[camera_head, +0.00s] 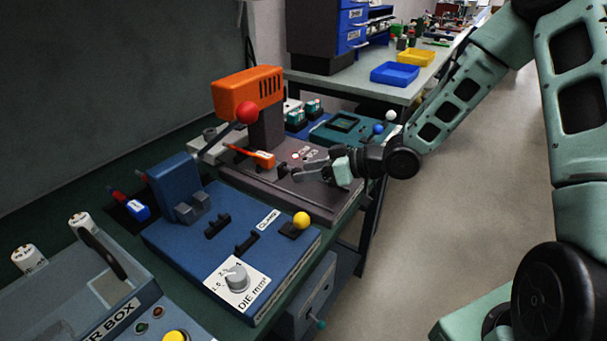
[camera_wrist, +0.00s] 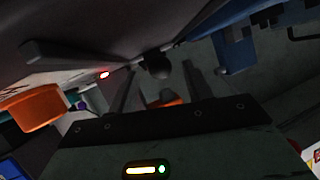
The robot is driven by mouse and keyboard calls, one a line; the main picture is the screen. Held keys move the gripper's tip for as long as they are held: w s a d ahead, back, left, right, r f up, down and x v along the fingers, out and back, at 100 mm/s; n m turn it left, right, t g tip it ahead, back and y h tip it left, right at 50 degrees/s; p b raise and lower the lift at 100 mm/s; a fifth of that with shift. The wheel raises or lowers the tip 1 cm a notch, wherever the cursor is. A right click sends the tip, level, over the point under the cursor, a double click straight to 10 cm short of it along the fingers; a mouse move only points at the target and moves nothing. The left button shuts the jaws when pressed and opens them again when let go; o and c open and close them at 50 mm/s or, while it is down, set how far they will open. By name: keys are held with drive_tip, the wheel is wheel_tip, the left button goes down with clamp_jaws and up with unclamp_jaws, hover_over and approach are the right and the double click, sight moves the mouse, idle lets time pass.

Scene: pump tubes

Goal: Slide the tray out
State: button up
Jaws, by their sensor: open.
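The orange-topped press station (camera_head: 262,90) stands on the bench with a dark grey base (camera_head: 300,196). A small dark knob (camera_head: 283,170) shows on the base near my fingertips. It also shows as a round dark knob (camera_wrist: 157,66) in the wrist view, ahead of and between my fingers. I cannot tell a separate tray outline; the knob may belong to it. My gripper (camera_head: 308,170) is open, low over the base and to the right of the knob. In the wrist view, my gripper (camera_wrist: 155,88) has its two fingers apart with nothing held.
The blue crimping station (camera_head: 260,255) with a yellow ball knob (camera_head: 301,219) stands in front. A teal station (camera_head: 350,128) is behind. The floor aisle to the right is free.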

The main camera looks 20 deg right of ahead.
drive_tip(key=shift+x, duration=0.95)
